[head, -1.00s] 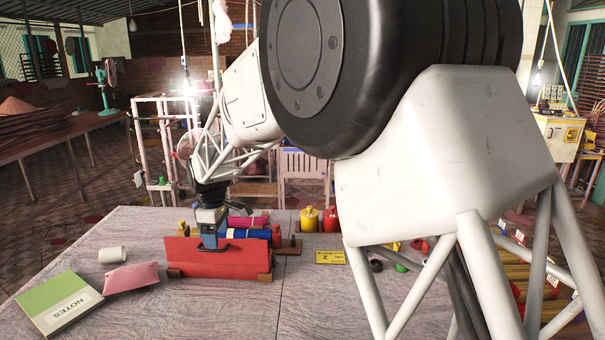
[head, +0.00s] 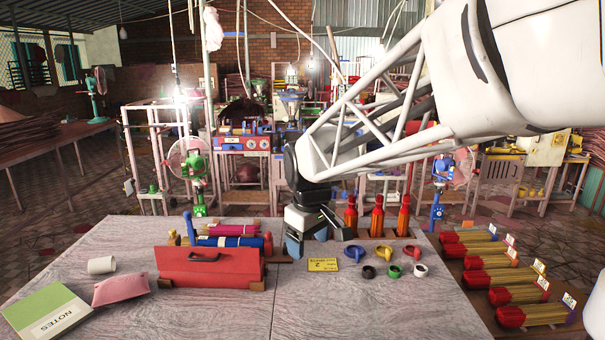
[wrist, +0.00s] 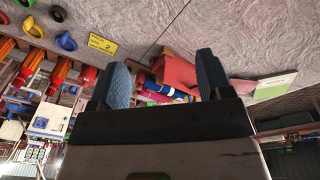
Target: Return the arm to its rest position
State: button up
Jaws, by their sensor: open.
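My gripper (head: 318,238) hangs above the back middle of the table, behind the yellow number card and to the right of the red box. In the wrist view its two blue fingers (wrist: 162,82) stand wide apart with nothing between them. My white arm reaches in from the upper right of the head view. The wooden table (head: 330,305) lies below.
A red box (head: 205,267) with rolls behind it stands left of my gripper. A green notebook (head: 42,306) lies front left. The front middle is clear.

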jog(key=s+d+f+m, duration=0.1)
jog(key=s+d+m, duration=0.2)
jog(key=s+d, duration=0.2)
jog(key=s+d+f+m, duration=0.1)
jog(key=s+d+m, duration=0.2)
jog(key=s, duration=0.9)
jog(key=s+d+f+m+t, duration=0.1)
jog(key=s+d+m, duration=0.2)
jog(key=s+d, duration=0.5)
jog(key=shift+s+d+f, duration=0.25)
jog(key=shift+d+f, duration=0.1)
jog(key=shift+d, duration=0.2)
jog(key=shift+c, duration=0.4)
